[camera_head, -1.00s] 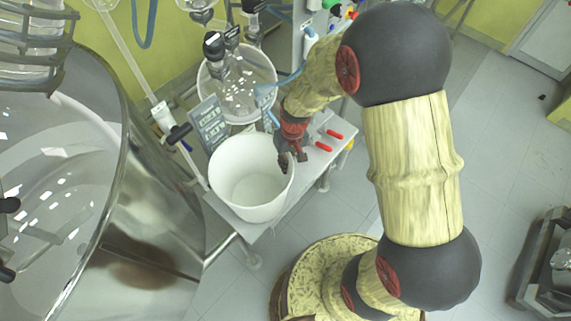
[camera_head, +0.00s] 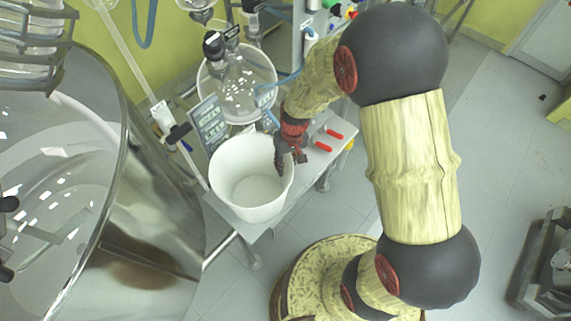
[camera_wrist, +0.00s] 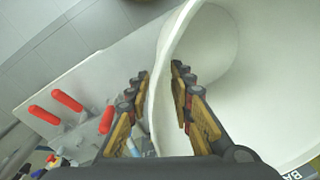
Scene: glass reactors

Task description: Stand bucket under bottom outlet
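The white bucket (camera_head: 235,195) stands upright on a pale bench, and its wall runs through the wrist view (camera_wrist: 225,75). My gripper (camera_head: 284,164) is at the bucket's right rim. In the wrist view, my gripper's fingers (camera_wrist: 160,74) stand apart on either side of the bucket wall, one outside and one inside. Gaps seem to show beside the wall, so the gripper looks open around the rim. I cannot make out the bottom outlet with certainty in these views.
A large shiny vessel (camera_head: 150,230) fills the left. Round glass flasks (camera_head: 240,85) stand behind the bucket. Red-handled valves (camera_head: 323,146) are on the bench (camera_head: 325,165) to its right. A pipe with a black-handled valve (camera_head: 178,133) stands left of the bucket.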

